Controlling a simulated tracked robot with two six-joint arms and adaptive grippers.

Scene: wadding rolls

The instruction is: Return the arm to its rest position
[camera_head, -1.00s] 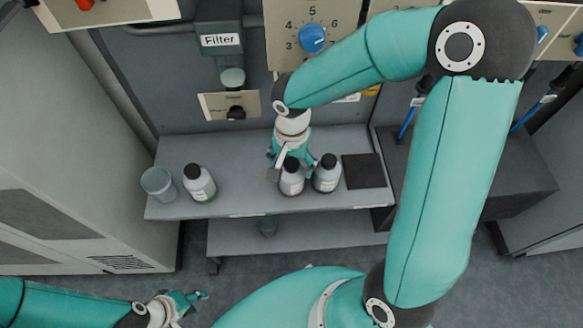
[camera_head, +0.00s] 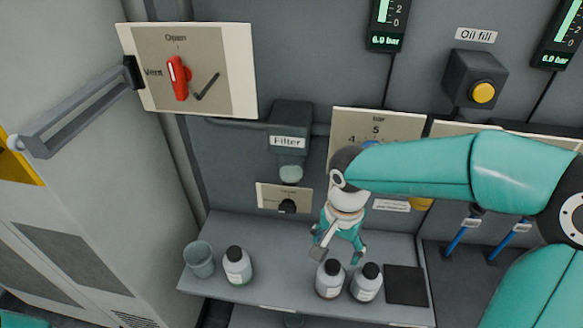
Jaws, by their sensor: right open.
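My right arm comes in from the right side of the head view, bent over the grey shelf. Its right gripper (camera_head: 338,246) points down over the shelf with its fingers apart. It is just behind and above two white bottles with black caps, the left bottle (camera_head: 329,280) and the right bottle (camera_head: 366,283). Both stand upright on the shelf. Nothing shows held between the fingers. My left gripper is out of view.
The shelf (camera_head: 240,293) also bears a clear cup (camera_head: 199,260), another black-capped bottle (camera_head: 237,267) and a dark square pad (camera_head: 406,285). Behind are the filter (camera_head: 291,128), a red-handled valve panel (camera_head: 238,75) and a yellow button (camera_head: 483,93). A door handle (camera_head: 85,112) juts out at left.

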